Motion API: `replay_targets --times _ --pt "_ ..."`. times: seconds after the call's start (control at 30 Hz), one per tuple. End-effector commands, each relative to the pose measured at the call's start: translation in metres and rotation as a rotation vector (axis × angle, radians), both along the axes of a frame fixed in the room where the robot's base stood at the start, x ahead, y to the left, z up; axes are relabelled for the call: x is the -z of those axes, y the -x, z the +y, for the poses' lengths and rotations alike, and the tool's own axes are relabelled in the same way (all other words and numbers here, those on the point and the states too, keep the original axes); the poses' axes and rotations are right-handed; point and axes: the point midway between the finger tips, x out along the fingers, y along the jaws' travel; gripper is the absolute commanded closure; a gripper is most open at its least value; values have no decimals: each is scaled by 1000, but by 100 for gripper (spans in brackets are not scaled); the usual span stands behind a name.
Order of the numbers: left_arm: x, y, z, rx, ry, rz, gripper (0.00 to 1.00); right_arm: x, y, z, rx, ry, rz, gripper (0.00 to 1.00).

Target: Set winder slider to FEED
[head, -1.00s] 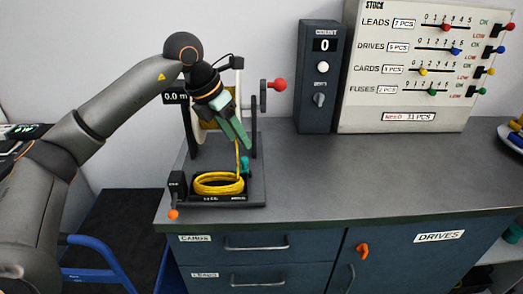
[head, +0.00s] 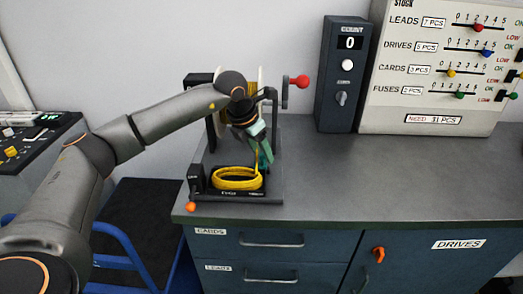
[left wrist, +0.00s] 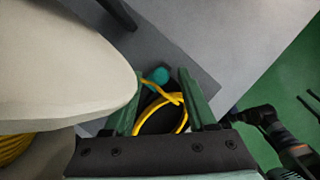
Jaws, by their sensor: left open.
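The winder (head: 279,193) stands at the counter's left end, a black frame with a spool, a red crank knob (head: 299,81) and a coil of yellow cable (head: 237,178) on its base. An orange knob (head: 191,206) sits at its front left corner. My left gripper (head: 267,158) is open, pointing down above the base beside the coil. In the left wrist view, a teal knob (left wrist: 158,75) lies near and between the fingertips, with yellow cable (left wrist: 165,97) below it. Contact cannot be told. Winder labels are too small to read, so the slider's setting cannot be told.
A count box (head: 342,75) reading 0 and a stock board (head: 430,100) with small sliders stand behind to the right. The counter's middle (head: 380,175) is clear. Drawers and a cupboard lie below. A blue-framed step (head: 140,230) stands at the lower left.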

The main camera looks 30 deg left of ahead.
Motion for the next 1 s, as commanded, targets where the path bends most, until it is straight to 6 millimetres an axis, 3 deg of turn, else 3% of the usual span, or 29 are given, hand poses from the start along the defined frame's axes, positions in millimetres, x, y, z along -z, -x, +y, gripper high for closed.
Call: replay_targets --times 0.33,0.83,1.0 --pt "4 -2 -1 0 1 -1 44 0 0 0 0 0 0 50" --pt "3 -1 -1 0 1 0 100 0 0 0 0 0 0 50" --pt "3 -1 -1 0 1 0 100 0 0 0 0 0 0 50"
